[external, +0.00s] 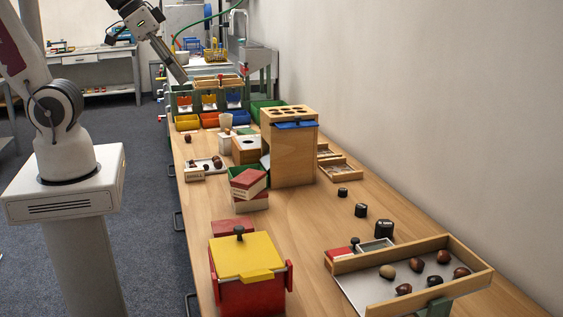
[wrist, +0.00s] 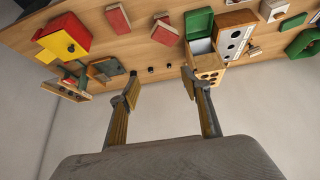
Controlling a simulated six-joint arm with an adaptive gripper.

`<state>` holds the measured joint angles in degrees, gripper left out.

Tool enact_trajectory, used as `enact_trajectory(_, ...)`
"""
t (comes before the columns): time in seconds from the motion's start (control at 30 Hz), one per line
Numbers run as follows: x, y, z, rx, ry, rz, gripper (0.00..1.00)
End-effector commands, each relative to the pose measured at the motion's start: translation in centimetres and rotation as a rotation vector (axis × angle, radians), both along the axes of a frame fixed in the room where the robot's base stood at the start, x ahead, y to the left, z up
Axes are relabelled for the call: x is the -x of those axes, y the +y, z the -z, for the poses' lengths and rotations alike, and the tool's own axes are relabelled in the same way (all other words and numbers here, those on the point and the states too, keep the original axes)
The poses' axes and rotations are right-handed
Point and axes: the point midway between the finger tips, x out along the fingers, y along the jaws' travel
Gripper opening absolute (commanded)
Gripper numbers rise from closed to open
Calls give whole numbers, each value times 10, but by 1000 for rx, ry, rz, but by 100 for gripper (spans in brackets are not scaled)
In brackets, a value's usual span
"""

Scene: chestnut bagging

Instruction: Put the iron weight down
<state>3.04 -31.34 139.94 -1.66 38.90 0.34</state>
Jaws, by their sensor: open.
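Three black weights of different sizes stand apart in a slanting row on the wooden table, right of the tall wooden box in the external view: a small one (external: 343,192), a middle one (external: 361,210) and a larger one (external: 384,229). I cannot tell which is the iron weight. Dark small pieces (wrist: 151,69) show on the table beyond my fingers in the wrist view. My gripper (external: 181,77) is raised at the upper left of the external view, well away from the weights. In the wrist view its fingers (wrist: 160,86) are wide apart with nothing between them.
A tall wooden box with holes (external: 291,155) stands mid-table. A red box with a yellow lid (external: 245,268) is at the front, and a tray with several chestnuts (external: 365,292) at front right. Coloured bins (external: 187,122) are at the back. Bare tabletop (external: 310,220) lies around the weights.

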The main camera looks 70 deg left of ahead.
Motion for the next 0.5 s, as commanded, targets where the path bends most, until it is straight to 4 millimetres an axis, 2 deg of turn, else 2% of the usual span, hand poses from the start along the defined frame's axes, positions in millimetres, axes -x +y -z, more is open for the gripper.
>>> enact_trajectory(0.2, 47, 14, 0, -16, 41, -29, 47)
enact_trajectory(0.33, 66, 18, 2, -22, 61, -41, 47)
enact_trajectory(0.5, 78, 21, 4, -26, 75, -48, 47)
